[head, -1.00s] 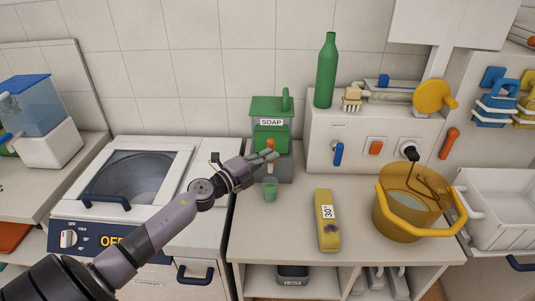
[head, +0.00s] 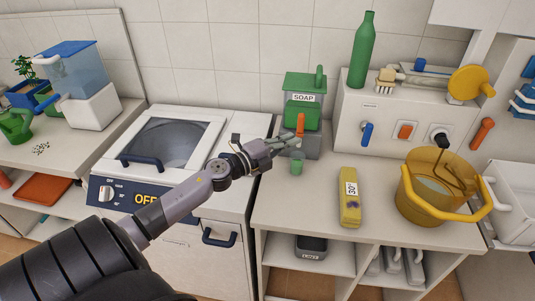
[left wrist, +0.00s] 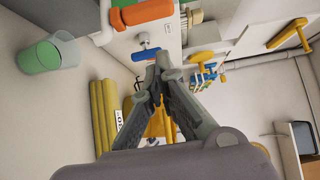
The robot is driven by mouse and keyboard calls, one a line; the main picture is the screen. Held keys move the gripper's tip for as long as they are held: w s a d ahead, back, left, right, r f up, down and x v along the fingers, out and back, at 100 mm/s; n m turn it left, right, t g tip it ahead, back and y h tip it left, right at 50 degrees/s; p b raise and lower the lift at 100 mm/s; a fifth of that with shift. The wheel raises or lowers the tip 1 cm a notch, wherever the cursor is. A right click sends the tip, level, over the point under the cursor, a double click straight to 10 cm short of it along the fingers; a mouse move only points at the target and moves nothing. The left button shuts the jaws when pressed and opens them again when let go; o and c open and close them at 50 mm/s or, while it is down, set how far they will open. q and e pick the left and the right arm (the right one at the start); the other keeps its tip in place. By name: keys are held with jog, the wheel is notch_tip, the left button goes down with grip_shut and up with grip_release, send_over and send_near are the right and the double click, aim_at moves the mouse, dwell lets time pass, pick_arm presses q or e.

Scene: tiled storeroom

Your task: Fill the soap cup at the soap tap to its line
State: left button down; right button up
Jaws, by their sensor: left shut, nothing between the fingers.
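The soap dispenser (head: 303,90) is green and grey with a SOAP label and stands against the back wall. Its orange tap lever (head: 300,124) also shows large in the left wrist view (left wrist: 145,12). The small soap cup (head: 297,167) stands upright on the counter below the dispenser. In the left wrist view the cup (left wrist: 48,55) is see-through with green soap in it; I cannot make out its line. My left gripper (head: 290,143) is shut and empty, in front of the dispenser just below the lever, above the cup. My right gripper is out of view.
A yellow bucket (head: 425,190) stands further right. A washer (head: 165,140) reading OFF is at left. A green bottle (head: 363,55) stands on the white panel unit (head: 400,105).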

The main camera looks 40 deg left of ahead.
pick_arm(q)
jog(key=b+v, duration=0.1)
jog(key=v, duration=0.6)
jog(key=shift+s+r+b, duration=0.2)
jog(key=shift+s+b, duration=0.05)
jog(key=shift+b, duration=0.05)
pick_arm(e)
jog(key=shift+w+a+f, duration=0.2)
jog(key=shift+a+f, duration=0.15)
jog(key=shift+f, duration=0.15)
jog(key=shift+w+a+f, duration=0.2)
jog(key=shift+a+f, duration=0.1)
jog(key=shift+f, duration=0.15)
pick_arm(q)
jog(key=shift+d, duration=0.1)
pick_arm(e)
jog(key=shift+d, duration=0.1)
